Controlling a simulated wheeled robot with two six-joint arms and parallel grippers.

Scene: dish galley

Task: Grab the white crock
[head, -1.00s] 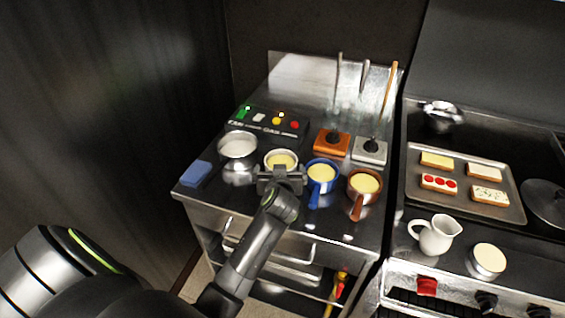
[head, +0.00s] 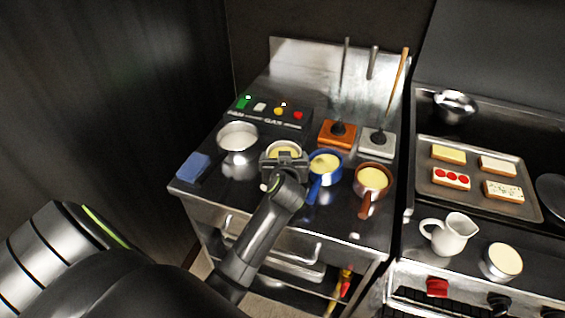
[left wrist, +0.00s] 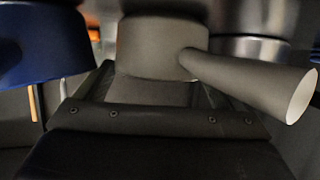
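The white crock (head: 285,147), with pale yellow contents, stands on the dark counter between a steel pot and a blue pan. My left gripper (head: 284,158) is at its near side, its fingers spread wide and partly covering the crock. In the left wrist view the crock (left wrist: 160,48) looks grey in shadow, right in front of the gripper, with its handle (left wrist: 255,82) reaching to the right. The gripper looks open; whether a finger touches the crock is hidden. My right gripper is not in view.
The steel pot (head: 238,137) is close on the left, and the blue pan (head: 325,164) close on the right, with a brown pan (head: 372,181) beyond. A blue sponge (head: 194,167) lies at the left edge. A white jug (head: 450,234) stands on the right-hand stove.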

